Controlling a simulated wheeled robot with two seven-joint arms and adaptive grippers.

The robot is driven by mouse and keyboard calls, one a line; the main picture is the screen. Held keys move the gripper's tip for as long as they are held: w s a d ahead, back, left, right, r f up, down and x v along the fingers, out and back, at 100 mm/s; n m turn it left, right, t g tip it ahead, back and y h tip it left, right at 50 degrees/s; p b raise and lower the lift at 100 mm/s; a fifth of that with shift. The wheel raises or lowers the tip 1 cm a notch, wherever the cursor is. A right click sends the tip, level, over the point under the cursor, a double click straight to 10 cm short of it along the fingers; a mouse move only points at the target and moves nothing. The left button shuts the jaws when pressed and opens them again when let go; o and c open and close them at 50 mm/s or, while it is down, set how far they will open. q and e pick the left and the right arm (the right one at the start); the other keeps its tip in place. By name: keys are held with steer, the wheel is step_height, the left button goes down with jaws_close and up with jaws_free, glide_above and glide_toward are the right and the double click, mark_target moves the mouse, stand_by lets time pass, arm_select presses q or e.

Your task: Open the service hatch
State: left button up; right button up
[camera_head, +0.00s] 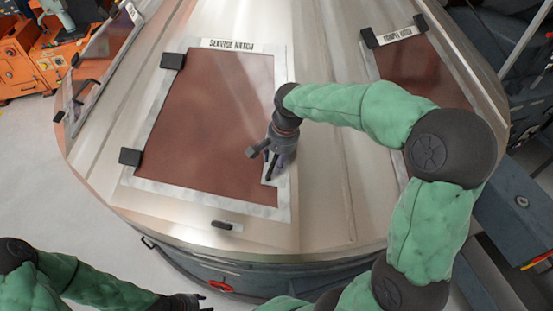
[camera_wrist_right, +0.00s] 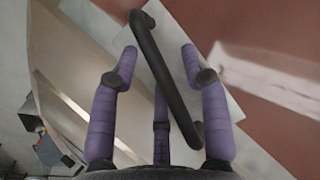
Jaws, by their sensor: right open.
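The service hatch (camera_head: 208,125) is a reddish-brown panel in a pale frame on the sloping metal cover, with its label (camera_head: 231,46) above and black hinge blocks (camera_head: 130,157) on its left. It looks closed. Its dark bar handle (camera_head: 271,166) is at the right edge, partly hidden by my right gripper (camera_head: 264,158). In the right wrist view, the handle (camera_wrist_right: 165,75) runs diagonally between the spread purple fingers of my open right gripper (camera_wrist_right: 160,58). I cannot tell whether any finger touches it. My left gripper (camera_head: 192,302) is low at the bottom edge, away from the hatch; its fingers are unclear.
A small dark latch-like piece (camera_head: 222,226) sits below the hatch frame. A second, similar hatch (camera_head: 414,75) is at the right, partly behind my right arm. Another panel (camera_head: 103,50) is at the left, near orange machinery (camera_head: 22,62). Pale floor (camera_head: 45,180) is clear at left.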

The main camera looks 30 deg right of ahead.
jaws_close()
steer(key=shift+a+r, duration=0.1)
